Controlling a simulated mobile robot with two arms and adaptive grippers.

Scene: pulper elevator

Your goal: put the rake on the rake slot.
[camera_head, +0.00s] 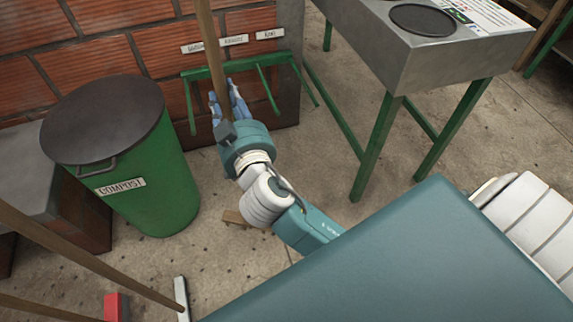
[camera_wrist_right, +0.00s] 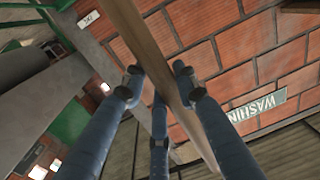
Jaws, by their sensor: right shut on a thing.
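My right gripper (camera_head: 231,100) is shut on a long wooden handle (camera_head: 209,40), taken to be the rake's. In the right wrist view the fingers (camera_wrist_right: 158,82) close around the handle (camera_wrist_right: 145,45). The handle stands nearly upright in the head view. The green rack (camera_head: 262,62) with prongs is on the brick wall behind the gripper. Three labels (camera_head: 234,40) sit above it; the handle crosses near the left and middle ones. My left gripper is not in view.
A green compost bin (camera_head: 150,195) with a dark lid stands left of the gripper. A metal-topped table (camera_head: 440,55) on green legs stands to the right. Two other poles (camera_head: 85,262) cross the lower left, near a red head (camera_head: 117,306) and a pale one (camera_head: 182,297).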

